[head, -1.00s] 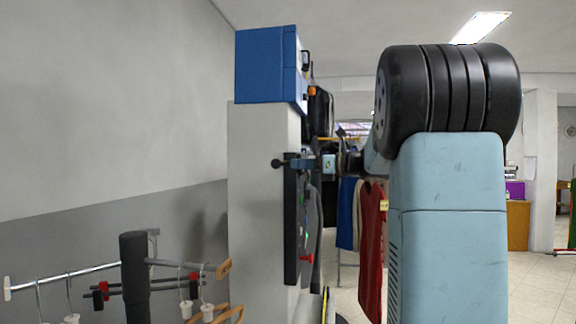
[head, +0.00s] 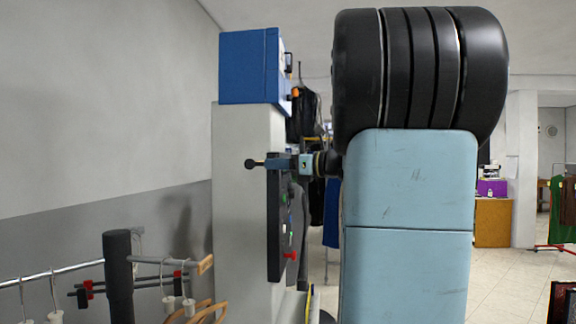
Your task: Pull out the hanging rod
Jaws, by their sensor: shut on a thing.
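My gripper (head: 281,163) is in front of the upper part of a dark upright panel on the side of a grey cabinet. It is shut on a thin dark rod with a round black knob (head: 252,164), which I take to be the hanging rod. The knob end sticks out to the left of the fingers, roughly level. The rod's other end and its mount are hidden behind the gripper and panel. My large arm joint and link fill the right middle of the view.
The grey cabinet (head: 240,200) carries a blue box (head: 248,66). The dark panel (head: 274,230) has a red knob (head: 290,255). A stand (head: 118,280) with rails and hangers is at the lower left. Open tiled floor (head: 505,290) and clothes racks lie to the right.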

